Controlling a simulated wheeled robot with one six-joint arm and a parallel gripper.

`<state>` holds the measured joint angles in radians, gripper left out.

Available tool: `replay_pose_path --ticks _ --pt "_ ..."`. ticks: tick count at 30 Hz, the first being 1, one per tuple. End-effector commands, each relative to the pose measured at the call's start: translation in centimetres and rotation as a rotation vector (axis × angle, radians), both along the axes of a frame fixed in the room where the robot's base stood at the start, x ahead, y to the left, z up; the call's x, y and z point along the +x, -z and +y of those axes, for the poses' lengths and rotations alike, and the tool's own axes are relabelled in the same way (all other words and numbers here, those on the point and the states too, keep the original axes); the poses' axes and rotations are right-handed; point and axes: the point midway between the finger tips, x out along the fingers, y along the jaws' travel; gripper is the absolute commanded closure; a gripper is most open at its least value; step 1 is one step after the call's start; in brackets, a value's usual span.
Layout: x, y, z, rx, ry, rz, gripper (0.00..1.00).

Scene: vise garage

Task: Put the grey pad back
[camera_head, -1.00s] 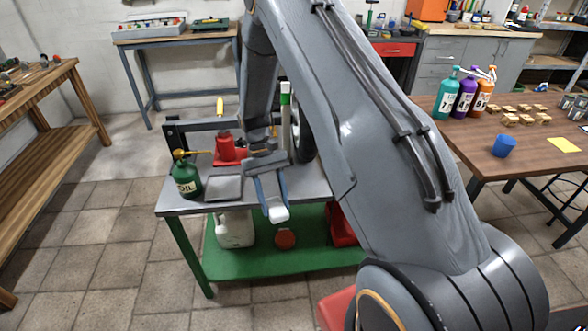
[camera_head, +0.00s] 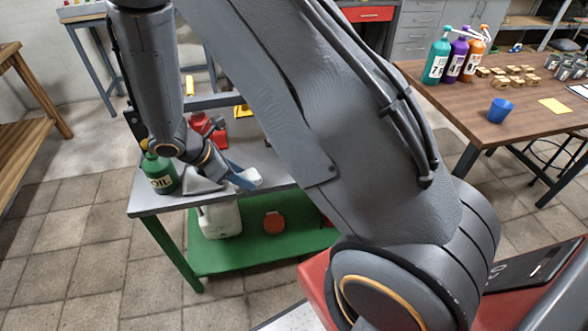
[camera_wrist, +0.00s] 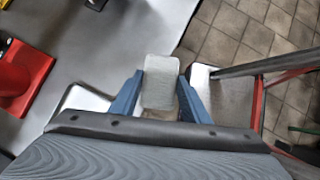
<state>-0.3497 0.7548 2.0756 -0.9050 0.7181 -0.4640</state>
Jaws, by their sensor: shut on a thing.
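My gripper (camera_head: 245,179) is shut on a small light grey pad (camera_head: 252,176), held above the near edge of the workbench top (camera_head: 150,202). In the wrist view, the pad (camera_wrist: 160,72) sits between the two blue fingers of my gripper (camera_wrist: 160,90), its outer end sticking out past them. A flat grey plate (camera_head: 203,185) lies on the bench top just left of the gripper. The plate is partly hidden by the wrist, and part of it shows in the wrist view (camera_wrist: 85,99).
A green oil can (camera_head: 161,174) stands left of the plate, close to my wrist. A red object (camera_head: 213,131) sits farther back on the bench. A white jug (camera_head: 220,219) and a round red thing (camera_head: 273,223) are on the green lower shelf. A brown table (camera_head: 500,118) stands at right.

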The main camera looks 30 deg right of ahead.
Motion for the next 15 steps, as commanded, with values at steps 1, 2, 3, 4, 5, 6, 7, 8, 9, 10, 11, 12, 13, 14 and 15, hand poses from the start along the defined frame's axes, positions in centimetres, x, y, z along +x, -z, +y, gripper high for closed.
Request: replay_pose_path --ticks 1,2,3,4,5,6,7,8,9,10,11,12,13,14,15 --pt "0.0 0.0 0.2 0.000 -0.030 0.000 0.82" --pt "0.0 0.0 0.1 -0.001 -0.042 0.000 0.82" --pt "0.0 0.0 -0.2 -0.001 -0.052 0.000 0.82" --pt "0.1 -0.1 -0.6 -0.001 -0.054 0.000 0.82" --pt "0.1 -0.1 -1.0 -0.001 -0.057 0.001 0.82" --pt "0.2 -0.1 -1.8 0.000 -0.056 0.000 0.82" --pt "0.2 -0.2 -2.5 -0.001 -0.055 0.001 0.82" --pt "0.3 -0.2 -3.2 -0.001 -0.053 0.001 0.82" --pt "0.4 -0.3 -4.3 -0.001 -0.053 0.001 0.82" --pt "0.5 -0.2 -5.0 0.000 -0.052 0.000 0.82" --pt "0.6 -0.2 -5.7 0.000 -0.051 0.000 0.82" --pt "0.7 -0.2 -6.7 -0.001 -0.051 0.000 0.82" --pt "0.7 -0.2 -7.4 -0.001 -0.049 0.001 0.82" --pt "0.8 -0.2 -8.1 -0.001 -0.051 0.000 0.82" --pt "0.9 -0.2 -9.1 -0.001 -0.050 0.000 0.82"
